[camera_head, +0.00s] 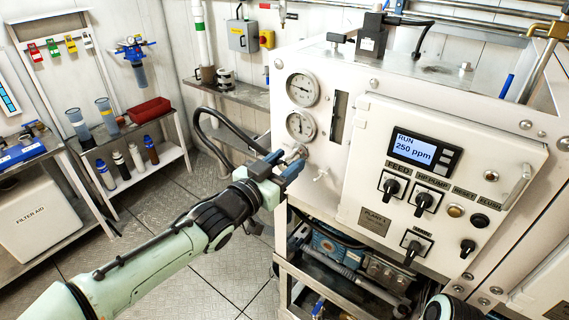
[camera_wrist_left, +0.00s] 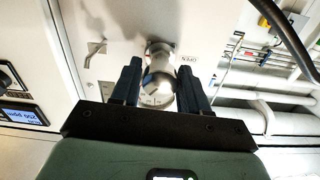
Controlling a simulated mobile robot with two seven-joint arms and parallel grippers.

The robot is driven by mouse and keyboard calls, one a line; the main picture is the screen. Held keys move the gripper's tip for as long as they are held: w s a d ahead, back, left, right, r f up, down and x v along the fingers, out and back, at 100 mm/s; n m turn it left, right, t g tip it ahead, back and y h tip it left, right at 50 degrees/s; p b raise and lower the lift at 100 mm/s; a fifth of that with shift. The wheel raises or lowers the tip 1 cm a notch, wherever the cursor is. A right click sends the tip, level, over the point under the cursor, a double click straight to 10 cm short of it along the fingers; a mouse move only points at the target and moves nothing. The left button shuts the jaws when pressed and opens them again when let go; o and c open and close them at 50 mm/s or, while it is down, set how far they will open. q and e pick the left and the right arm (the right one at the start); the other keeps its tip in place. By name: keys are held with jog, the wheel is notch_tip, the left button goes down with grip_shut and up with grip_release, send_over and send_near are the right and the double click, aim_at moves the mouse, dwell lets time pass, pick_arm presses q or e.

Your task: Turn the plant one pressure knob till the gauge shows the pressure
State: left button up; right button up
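The pressure knob (camera_head: 297,152) is a metal knob on the white plant one panel, below two round gauges. In the left wrist view the knob (camera_wrist_left: 158,88) stands between the two blue fingers of my left gripper (camera_wrist_left: 160,82). The fingers lie along both sides of it with almost no gap, and look shut on it. In the head view my left gripper (camera_head: 283,166) reaches the knob from the lower left and partly hides it. The upper gauge (camera_head: 303,89) and lower gauge (camera_head: 300,125) have dark needles; their numbers are too small to read. My right gripper is not in view.
The control box (camera_head: 440,160) right of the knob has a display (camera_head: 413,149) reading "RUN 250 ppm" and several black switches. A black hose (camera_head: 222,135) curves at left. Floor below is free.

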pick_arm(q)
jog(key=c, duration=0.6)
jog(key=shift+o, duration=0.2)
jog(key=shift+f+m, duration=0.1)
jog(key=shift+m, duration=0.4)
jog(key=o, duration=1)
jog(key=shift+o, duration=0.2)
jog(key=shift+s, duration=0.1)
jog(key=v, duration=1.3)
jog(key=shift+s+a, duration=0.1)
jog(key=shift+a, duration=0.05)
